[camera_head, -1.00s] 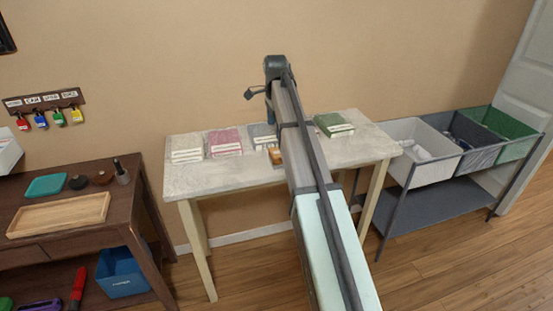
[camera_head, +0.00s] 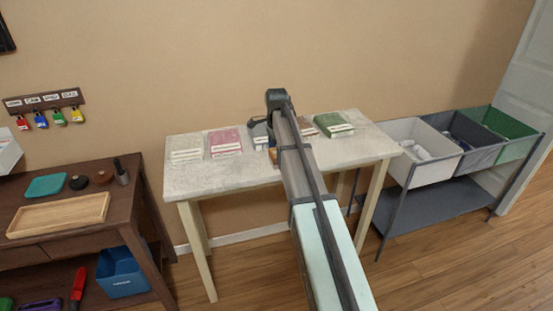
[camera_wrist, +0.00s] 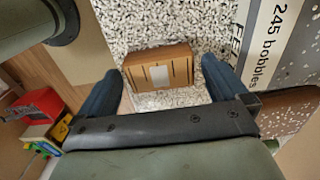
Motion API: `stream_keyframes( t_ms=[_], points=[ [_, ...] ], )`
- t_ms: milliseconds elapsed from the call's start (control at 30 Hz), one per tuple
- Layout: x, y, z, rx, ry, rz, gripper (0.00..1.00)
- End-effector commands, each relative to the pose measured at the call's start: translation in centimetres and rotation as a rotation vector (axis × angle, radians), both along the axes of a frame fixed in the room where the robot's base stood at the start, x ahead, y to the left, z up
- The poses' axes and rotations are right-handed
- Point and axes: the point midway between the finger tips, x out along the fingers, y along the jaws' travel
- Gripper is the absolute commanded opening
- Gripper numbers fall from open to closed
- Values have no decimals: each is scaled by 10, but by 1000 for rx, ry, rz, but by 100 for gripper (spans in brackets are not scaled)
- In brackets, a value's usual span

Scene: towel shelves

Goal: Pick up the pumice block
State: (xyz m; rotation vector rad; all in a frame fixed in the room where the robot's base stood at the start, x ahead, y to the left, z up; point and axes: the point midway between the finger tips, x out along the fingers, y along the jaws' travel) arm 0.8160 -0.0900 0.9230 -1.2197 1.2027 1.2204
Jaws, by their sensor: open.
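A small orange-brown block (camera_wrist: 158,68) with a pale rectangle and dark slots on its face sits on the speckled tabletop. I take it for the pumice block. In the head view only a small piece of it (camera_head: 272,157) shows beside my arm. My gripper (camera_wrist: 162,74) is open, with one blue-grey finger on each side of the block in the wrist view. Its fingers look apart from the block. In the head view my gripper (camera_head: 259,126) is over the table's middle, partly hidden by my arm.
The pale table (camera_head: 190,186) also bears a white stack (camera_head: 186,148), a pink stack (camera_head: 224,139) and a green one (camera_head: 332,122). A printed white surface (camera_wrist: 268,50) lies close to the right finger. Bins (camera_head: 425,170) stand right; a brown desk (camera_head: 120,215) stands left.

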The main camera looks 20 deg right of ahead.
Motion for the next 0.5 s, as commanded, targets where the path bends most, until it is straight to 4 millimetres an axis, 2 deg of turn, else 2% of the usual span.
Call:
stream_keyframes(
  t_ms=[133, 367, 500],
  points=[
    [-1, 0, -17, 0, 1, 0, 100],
    [0, 0, -19, 0, -1, 0, 100],
    [0, 0, -19, 0, -1, 0, 89]
  ],
)
